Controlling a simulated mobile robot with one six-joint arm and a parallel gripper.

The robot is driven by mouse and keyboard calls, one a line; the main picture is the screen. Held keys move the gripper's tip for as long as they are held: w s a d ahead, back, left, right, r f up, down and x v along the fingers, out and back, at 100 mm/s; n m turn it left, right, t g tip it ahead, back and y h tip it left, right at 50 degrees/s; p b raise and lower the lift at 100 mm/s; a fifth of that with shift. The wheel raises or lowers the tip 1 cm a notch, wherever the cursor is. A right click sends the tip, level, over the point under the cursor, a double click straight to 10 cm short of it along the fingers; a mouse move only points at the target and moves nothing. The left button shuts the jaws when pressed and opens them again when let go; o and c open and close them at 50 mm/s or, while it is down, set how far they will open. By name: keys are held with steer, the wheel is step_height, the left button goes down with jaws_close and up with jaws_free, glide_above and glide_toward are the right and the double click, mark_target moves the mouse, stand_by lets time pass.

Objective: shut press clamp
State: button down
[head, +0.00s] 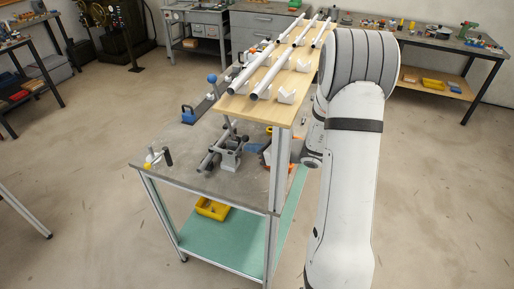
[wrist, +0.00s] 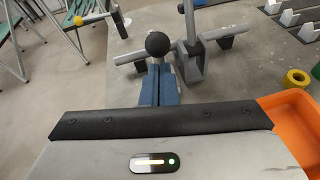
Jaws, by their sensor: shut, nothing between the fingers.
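A grey metal fixture (head: 229,158) with an upright lever and cross tubes stands on the cart top, partly under the wooden shelf; I take it for the press clamp. In the wrist view its grey block (wrist: 192,66) and upright bar are just beyond my gripper. A black ball knob (wrist: 158,43) shows right in front of the fingertips; I cannot tell whether they touch it. My gripper (wrist: 157,70) has its two blue fingers together, with nothing between them.
A wooden shelf (head: 246,108) carrying metal tubes overhangs the cart top. An orange bin (wrist: 294,118) is close on the right, with a yellow ring (wrist: 297,77) beyond it. A small fixture with a yellow knob (head: 149,161) is at the cart's left corner. Floor left of the cart is clear.

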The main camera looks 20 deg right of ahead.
steer(key=shift+w+a+r+b, duration=0.55)
steer(key=shift+a+r+b, duration=0.15)
steer(key=shift+a+r, duration=0.1)
steer(key=f+b+v, duration=0.1)
steer(key=b+v, duration=0.8)
steer(key=v, duration=1.1)
steer(key=x, duration=1.9)
steer(key=shift+d+f+h+p, duration=0.15)
steer(key=shift+f+h+p, duration=0.15)
steer(key=shift+f+p, duration=0.15)
steer(key=shift+w+r, duration=0.1)
